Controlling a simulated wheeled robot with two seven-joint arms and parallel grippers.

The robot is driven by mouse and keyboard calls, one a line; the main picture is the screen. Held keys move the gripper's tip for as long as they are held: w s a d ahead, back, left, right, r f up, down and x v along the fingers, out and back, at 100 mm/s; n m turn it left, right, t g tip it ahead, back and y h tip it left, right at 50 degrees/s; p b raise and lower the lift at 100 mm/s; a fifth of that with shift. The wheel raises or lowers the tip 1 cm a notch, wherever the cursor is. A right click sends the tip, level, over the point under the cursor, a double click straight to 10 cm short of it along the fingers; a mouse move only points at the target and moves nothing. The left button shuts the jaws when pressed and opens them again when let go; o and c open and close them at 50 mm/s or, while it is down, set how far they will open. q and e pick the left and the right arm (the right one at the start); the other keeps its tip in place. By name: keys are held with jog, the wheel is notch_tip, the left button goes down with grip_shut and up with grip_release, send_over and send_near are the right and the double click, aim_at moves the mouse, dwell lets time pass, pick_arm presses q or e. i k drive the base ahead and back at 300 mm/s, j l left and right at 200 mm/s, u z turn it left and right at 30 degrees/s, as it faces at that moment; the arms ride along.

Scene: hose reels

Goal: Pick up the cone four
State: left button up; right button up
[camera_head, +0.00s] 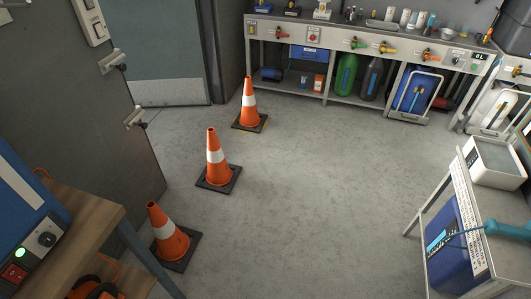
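Three orange traffic cones with a white band and a dark square base stand upright on the grey floor. The nearest cone (168,238) is at the lower left, beside the wooden table's leg. The middle cone (216,160) stands farther back. The far cone (249,105) stands near the door and has a yellowish edge at its base. I see no number on any cone, so I cannot tell which is cone four. Neither of my grippers shows in the head view.
A wooden table (82,212) with a blue box fills the lower left. A long workbench (377,45) runs along the back, with cylinders and bins below. A metal cart (507,250) stands at the right with a white tray (495,162). The middle floor (320,190) is clear.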

aim_at(218, 174)
jog(key=i+z, duration=0.35)
jog(key=i, duration=0.7)
